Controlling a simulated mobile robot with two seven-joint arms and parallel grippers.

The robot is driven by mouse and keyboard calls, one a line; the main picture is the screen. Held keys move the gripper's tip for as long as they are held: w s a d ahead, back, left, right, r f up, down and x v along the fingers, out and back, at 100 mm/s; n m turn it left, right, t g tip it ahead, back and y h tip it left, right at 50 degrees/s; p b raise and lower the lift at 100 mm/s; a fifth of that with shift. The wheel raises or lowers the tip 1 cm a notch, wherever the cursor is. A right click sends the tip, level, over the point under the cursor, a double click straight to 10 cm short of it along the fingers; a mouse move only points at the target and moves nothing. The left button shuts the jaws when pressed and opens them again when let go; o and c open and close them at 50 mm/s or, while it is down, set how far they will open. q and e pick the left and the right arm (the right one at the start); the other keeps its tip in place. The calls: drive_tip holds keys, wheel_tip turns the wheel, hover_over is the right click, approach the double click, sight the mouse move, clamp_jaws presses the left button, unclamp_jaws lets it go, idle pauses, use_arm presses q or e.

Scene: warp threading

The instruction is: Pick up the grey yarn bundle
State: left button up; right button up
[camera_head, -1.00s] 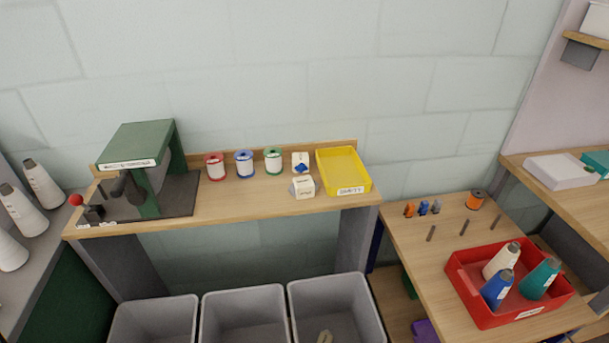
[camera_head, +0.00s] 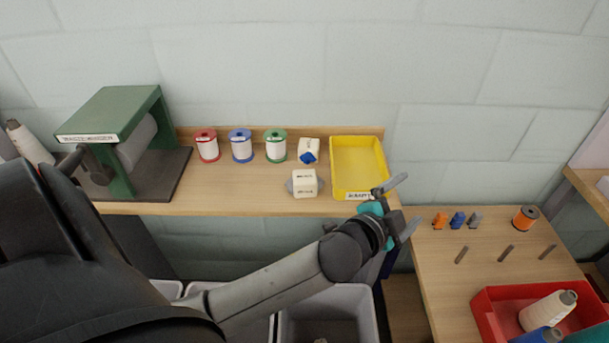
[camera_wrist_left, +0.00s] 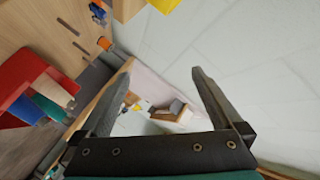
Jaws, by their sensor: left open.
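The grey yarn bundle (camera_head: 304,184) lies on the wooden shelf near its front edge, with a white labelled band around it and grey ends showing at the sides. My left gripper (camera_head: 408,202) is open and empty, to the right of the bundle, by the front right corner of the yellow tray. In the left wrist view its two fingers (camera_wrist_left: 164,68) stand wide apart with nothing between them; the grey bundle does not show there. My right gripper is not in view.
A white-banded blue bundle (camera_head: 308,150) lies just behind. The yellow tray (camera_head: 359,163) stands to the right, empty. Red, blue and green spools stand left, beyond them a green machine (camera_head: 112,125). A red crate (camera_head: 490,312) with cones is at lower right.

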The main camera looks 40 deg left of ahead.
use_arm(q)
drive_tip(key=w+d+r+m+t+h, duration=0.1)
drive_tip(key=d+r+m+h, duration=0.3)
drive_tip(key=r+m+h, duration=0.3)
drive_tip(key=w+d+r+m+t+h, duration=0.1)
drive_tip(key=d+r+m+h, duration=0.35)
drive_tip(key=r+m, duration=0.3)
drive_tip(key=m+g+y+b, duration=0.2)
drive_tip(key=m+g+y, duration=1.1)
drive_tip(key=m+g, duration=0.55)
hover_over(305, 176)
drive_tip(key=shift+m+t, duration=0.55)
drive_tip(key=shift+m, duration=0.05)
drive_tip(key=f, duration=1.2)
drive_tip(key=shift+s+a+f, duration=0.15)
drive_tip(key=shift+a+f, duration=0.15)
drive_tip(key=shift+d+f+b, duration=0.15)
drive_tip(key=shift+f+b, duration=0.2)
drive_tip(key=shift+f, duration=1.25)
drive_tip(key=shift+d+f+b, duration=0.15)
drive_tip(key=shift+f+b, duration=0.15)
drive_tip(key=shift+f, duration=1.25)
drive_tip(key=c, duration=1.4)
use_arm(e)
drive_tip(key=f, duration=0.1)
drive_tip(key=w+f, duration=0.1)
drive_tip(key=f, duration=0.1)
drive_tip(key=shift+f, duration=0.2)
